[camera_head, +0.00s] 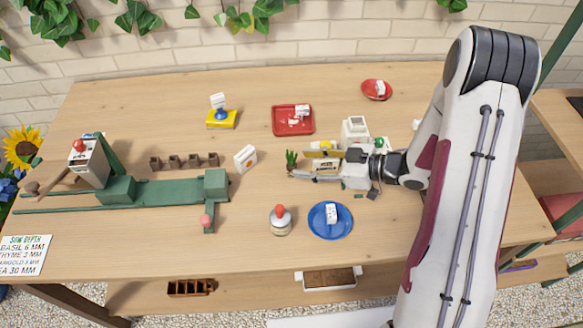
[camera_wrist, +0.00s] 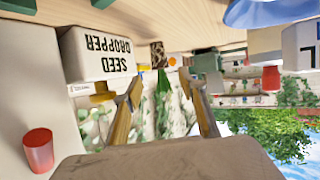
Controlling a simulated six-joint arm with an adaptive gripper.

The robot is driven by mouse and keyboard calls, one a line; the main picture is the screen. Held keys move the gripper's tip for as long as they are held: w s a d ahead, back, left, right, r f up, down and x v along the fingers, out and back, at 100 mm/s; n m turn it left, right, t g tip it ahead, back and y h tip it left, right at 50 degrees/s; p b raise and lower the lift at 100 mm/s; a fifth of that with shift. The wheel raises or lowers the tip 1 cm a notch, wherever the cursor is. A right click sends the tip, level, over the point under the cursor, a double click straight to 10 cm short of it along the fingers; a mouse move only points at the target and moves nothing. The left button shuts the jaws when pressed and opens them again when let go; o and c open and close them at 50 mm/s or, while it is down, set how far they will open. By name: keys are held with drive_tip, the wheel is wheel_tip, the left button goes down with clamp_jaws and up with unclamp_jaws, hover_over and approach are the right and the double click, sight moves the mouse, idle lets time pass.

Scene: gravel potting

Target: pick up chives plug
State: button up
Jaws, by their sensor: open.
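The chives plug (camera_head: 291,158) stands on the table near its middle, its green leaves upright. In the wrist view, which is upside down, its green leaves (camera_wrist: 163,84) hang below a speckled brown root block (camera_wrist: 157,54). My gripper (camera_head: 300,172) is low over the table, reaching in from the right, with its fingertips close to the plug. In the wrist view the two fingers of my gripper (camera_wrist: 162,82) are apart, with the leaves showing in the gap between them. I cannot tell whether either finger touches the plug. The plug's base is partly hidden by the fingers in the head view.
A white seed dropper box (camera_wrist: 98,55) is close beside one finger. A red tray (camera_head: 279,129) lies behind the gripper. A blue plate (camera_head: 318,233) and a red-topped jar (camera_head: 281,222) stand in front. A small white card (camera_head: 245,158) stands left of the plug.

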sight(293, 163)
drive_tip(key=shift+x, duration=2.6)
drive_tip(key=shift+s, duration=0.1)
drive_tip(key=c, duration=1.2)
